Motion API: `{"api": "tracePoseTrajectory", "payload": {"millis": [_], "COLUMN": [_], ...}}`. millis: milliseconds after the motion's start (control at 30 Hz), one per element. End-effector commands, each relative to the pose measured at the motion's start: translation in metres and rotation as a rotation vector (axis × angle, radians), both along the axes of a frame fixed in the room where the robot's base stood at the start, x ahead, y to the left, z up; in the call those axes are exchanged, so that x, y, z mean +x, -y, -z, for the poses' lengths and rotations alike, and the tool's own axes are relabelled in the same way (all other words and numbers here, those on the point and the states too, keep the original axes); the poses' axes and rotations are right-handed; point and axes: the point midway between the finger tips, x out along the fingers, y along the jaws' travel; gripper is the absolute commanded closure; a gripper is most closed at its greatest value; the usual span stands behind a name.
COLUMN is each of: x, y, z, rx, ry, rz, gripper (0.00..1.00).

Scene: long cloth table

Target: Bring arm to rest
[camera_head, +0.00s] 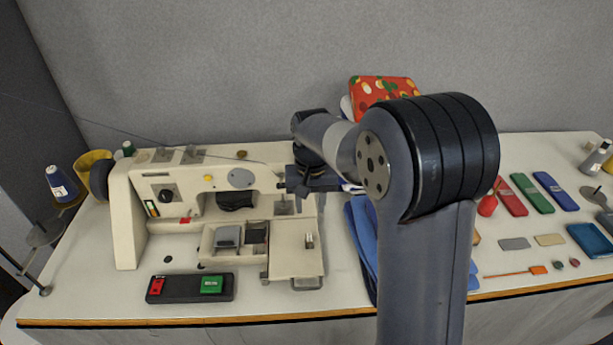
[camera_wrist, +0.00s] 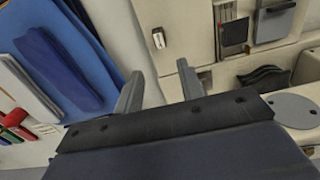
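My arm (camera_head: 425,165) rises at the right of the head view and reaches back and left over the table. My gripper (camera_head: 284,186) is beside the right end of the cream sewing machine (camera_head: 125,215), near its needle area. In the wrist view my gripper (camera_wrist: 160,68) shows two grey fingers standing apart with nothing between them. Whether the gripper touches the machine cannot be told. The arm hides part of the table and some of the blue cloth behind it.
A control box with red and green switches (camera_head: 190,288) lies in front of the machine. Folded blue cloth (camera_head: 361,240) and a red patterned piece (camera_head: 382,90) are near the arm. A thread stand (camera_head: 62,188) stands left. Several small coloured items, including a blue tray (camera_head: 590,240), lie right.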

Motion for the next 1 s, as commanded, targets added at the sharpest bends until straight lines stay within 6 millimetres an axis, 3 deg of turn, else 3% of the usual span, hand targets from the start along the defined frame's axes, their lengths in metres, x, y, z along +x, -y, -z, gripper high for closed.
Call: {"api": "tracePoseTrajectory", "payload": {"millis": [167,700,1000], "x": [0.0,0.001,0.002], "y": [0.0,-0.001,-0.001], "z": [0.018,0.125,0.09], "rx": [-0.001,-0.001,0.0], "ry": [-0.005,-0.005,0.001], "rz": [0.0,0.0,0.0], "gripper": [0.63,0.63,0.63]}}
